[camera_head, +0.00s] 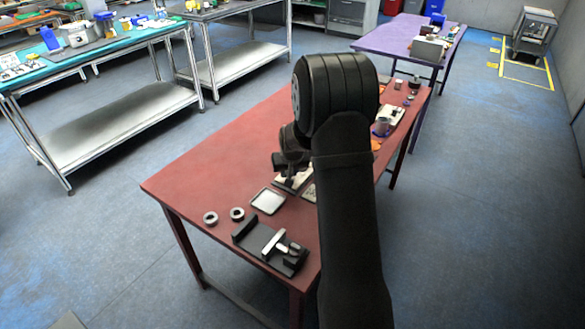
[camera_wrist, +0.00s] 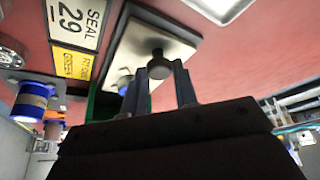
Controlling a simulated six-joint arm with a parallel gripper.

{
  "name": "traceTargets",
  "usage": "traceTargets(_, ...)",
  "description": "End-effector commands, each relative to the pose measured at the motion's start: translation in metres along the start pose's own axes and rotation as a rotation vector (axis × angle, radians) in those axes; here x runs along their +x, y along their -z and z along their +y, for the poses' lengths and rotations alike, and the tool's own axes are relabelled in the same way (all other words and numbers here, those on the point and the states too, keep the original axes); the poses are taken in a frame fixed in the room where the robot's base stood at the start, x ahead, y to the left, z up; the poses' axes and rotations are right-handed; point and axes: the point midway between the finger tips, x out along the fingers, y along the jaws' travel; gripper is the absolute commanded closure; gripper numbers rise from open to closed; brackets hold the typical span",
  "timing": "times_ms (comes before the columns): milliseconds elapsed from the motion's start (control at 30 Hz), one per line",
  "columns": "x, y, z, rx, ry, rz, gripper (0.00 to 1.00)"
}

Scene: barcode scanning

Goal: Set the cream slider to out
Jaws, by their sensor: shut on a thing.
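The cream slider (camera_wrist: 175,40) shows in the wrist view as a cream plate with dark edges and a round dark knob (camera_wrist: 158,58) standing on it. My gripper (camera_wrist: 160,70) is at the knob, with one finger on each side, and is shut on it. In the head view my gripper (camera_head: 287,176) is low over the red table, and a small part of the cream plate (camera_head: 299,180) shows beside it. My arm and gripper hide much of the slider there. I cannot tell from these views which end of its travel it is at.
A pale tray (camera_head: 268,201), two grey rings (camera_head: 237,214) and a black fixture (camera_head: 265,248) are near the red table's front end. In the wrist view a white and yellow label card (camera_wrist: 75,30) and a blue-banded cylinder (camera_wrist: 32,98) lie left. The table's left part is clear.

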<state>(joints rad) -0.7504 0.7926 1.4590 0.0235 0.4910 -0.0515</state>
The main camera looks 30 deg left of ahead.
Motion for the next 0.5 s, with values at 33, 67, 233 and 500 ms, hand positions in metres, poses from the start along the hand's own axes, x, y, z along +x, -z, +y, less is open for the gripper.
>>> traceTargets(33,-0.0003,-0.0029,-0.0033,-0.001,0.004,-0.009,1.00)
traceTargets(67,-0.0003,-0.0030,-0.0034,-0.001,0.004,-0.009,1.00)
traceTargets(233,-0.0001,-0.0038,-0.0043,-0.002,0.005,-0.012,0.62)
traceTargets(500,0.0000,-0.0025,-0.0029,-0.002,0.003,-0.008,0.52)
